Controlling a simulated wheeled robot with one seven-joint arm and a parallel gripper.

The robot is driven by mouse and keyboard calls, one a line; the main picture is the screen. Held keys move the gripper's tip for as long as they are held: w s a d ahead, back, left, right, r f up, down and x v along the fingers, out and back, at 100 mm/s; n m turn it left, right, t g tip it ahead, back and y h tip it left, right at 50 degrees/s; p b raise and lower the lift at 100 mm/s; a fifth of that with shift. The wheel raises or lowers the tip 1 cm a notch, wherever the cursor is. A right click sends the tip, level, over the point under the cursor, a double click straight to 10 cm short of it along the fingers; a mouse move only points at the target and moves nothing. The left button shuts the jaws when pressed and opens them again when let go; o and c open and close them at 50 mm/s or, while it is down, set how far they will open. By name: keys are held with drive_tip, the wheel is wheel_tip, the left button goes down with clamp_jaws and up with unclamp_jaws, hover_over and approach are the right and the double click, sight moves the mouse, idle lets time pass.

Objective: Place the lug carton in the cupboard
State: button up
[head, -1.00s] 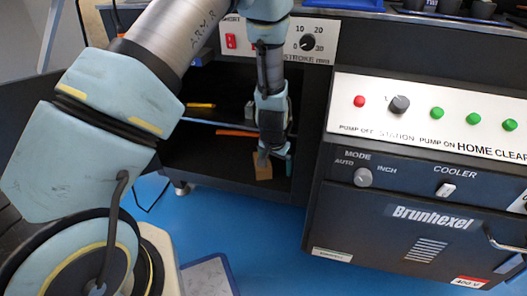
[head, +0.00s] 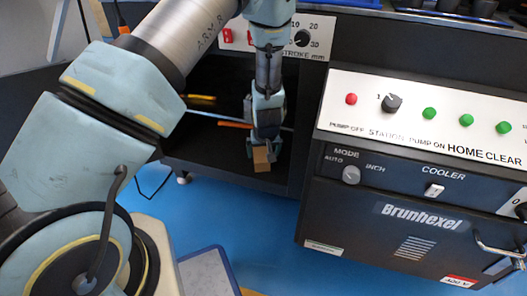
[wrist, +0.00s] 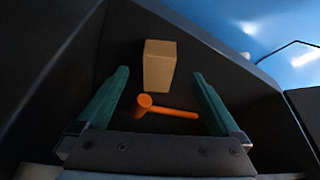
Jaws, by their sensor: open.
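The lug carton (head: 261,159), a small brown box, stands on the floor of the dark open cupboard (head: 205,155) under the bench, near its front edge. It also shows in the wrist view (wrist: 159,66), just beyond the fingertips. My gripper (head: 263,148) reaches down into the cupboard opening right at the carton. In the wrist view my gripper (wrist: 160,77) has its two teal fingers wide apart with nothing clamped between them. The carton's far side is hidden.
An orange mallet (wrist: 165,107) lies in the cupboard, showing between the fingers in the wrist view. A yellow item (head: 201,99) is further up inside. A control cabinet (head: 410,220) stands close on the right. Blue floor lies in front.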

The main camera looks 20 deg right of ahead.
sight(262, 163)
drive_tip(key=b+x, duration=0.3)
drive_tip(key=x, duration=0.6)
drive_tip(key=shift+w+f, duration=0.15)
drive_tip(key=shift+f, duration=0.25)
clamp_jaws()
idle(0.4)
